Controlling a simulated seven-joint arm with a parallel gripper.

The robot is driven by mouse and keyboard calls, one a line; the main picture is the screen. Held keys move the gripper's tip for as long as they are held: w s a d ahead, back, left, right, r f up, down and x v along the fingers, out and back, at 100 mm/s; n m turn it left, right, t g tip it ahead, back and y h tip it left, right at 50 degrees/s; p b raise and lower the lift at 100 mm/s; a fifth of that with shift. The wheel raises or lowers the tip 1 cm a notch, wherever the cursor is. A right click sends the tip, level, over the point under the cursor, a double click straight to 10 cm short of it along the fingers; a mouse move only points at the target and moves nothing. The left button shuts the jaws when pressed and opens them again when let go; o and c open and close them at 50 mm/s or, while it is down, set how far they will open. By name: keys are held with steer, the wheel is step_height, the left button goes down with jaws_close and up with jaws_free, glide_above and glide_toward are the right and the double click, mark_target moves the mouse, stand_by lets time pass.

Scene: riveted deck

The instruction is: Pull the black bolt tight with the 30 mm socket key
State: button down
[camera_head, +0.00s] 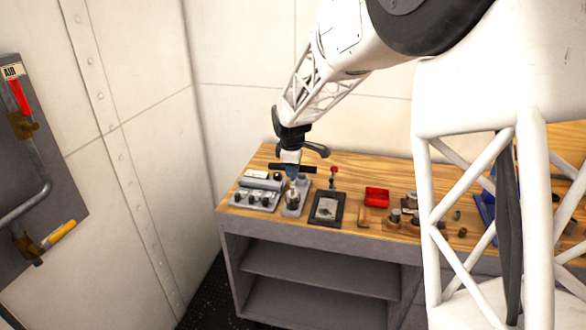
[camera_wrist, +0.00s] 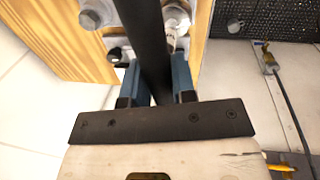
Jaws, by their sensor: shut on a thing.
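My gripper (camera_head: 291,172) is low over the left part of the workbench. In the wrist view its two blue fingers (camera_wrist: 157,84) are shut on the black handle bar of the socket key (camera_wrist: 146,40). The bar also shows in the head view (camera_head: 305,169), sticking out to both sides of the gripper. Below the gripper a metal fixture plate (camera_head: 302,198) stands on the bench, with a round silver part (camera_head: 292,197) on it. The key's lower end is partly hidden by my gripper. I cannot make out the black bolt or whether the socket sits on it.
A grey block with several dark-topped bolts (camera_head: 255,198) stands just left of the plate. Right of it are a black-framed tray (camera_head: 328,208), a small red-knobbed lever (camera_head: 333,177), a red bin (camera_head: 377,197) and several loose sockets. A wall closes the back.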

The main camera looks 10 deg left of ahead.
steer(key=shift+n+y, duration=0.3)
steer(key=shift+n, duration=1.4)
steer(key=shift+f, duration=1.3)
stand_by(2.1)
stand_by(0.6)
steer(key=shift+m, duration=0.5)
steer(key=shift+n, duration=0.3)
